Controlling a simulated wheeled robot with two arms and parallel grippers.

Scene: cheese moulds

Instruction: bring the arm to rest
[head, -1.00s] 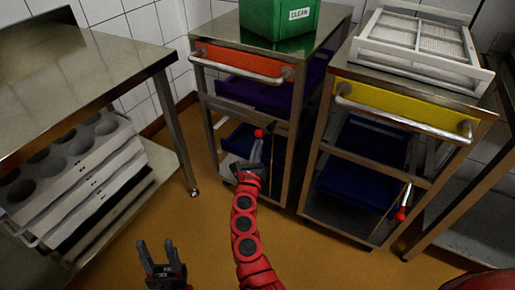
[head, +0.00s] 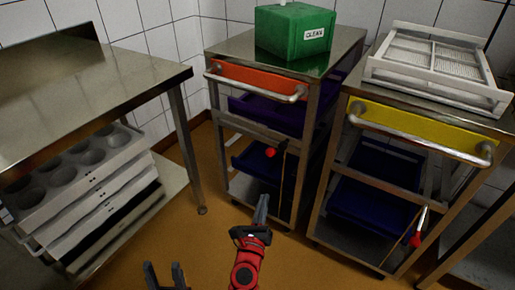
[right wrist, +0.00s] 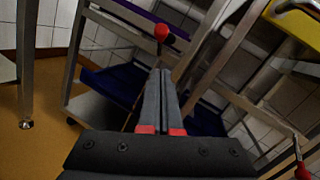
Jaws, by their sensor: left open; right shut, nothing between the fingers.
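My right gripper (head: 261,210) is shut and empty in the head view, in front of the cart with the orange front. Its two closed fingers also show in the right wrist view (right wrist: 160,90), pointing toward a red ball knob (right wrist: 161,32) on that cart. In the head view the red knob (head: 270,153) stands a little beyond the fingertips, apart from them. My left gripper (head: 164,272) is open and empty at the bottom edge of the head view, with only its fingers in sight above the floor.
The orange-fronted cart (head: 255,79) carries a green box (head: 285,45) marked CLEAN. The yellow-fronted cart (head: 420,130) carries white frames (head: 440,85). A steel table (head: 120,80) stands at left, with mould trays (head: 110,150) stacked under it. The orange floor (head: 180,235) between is clear.

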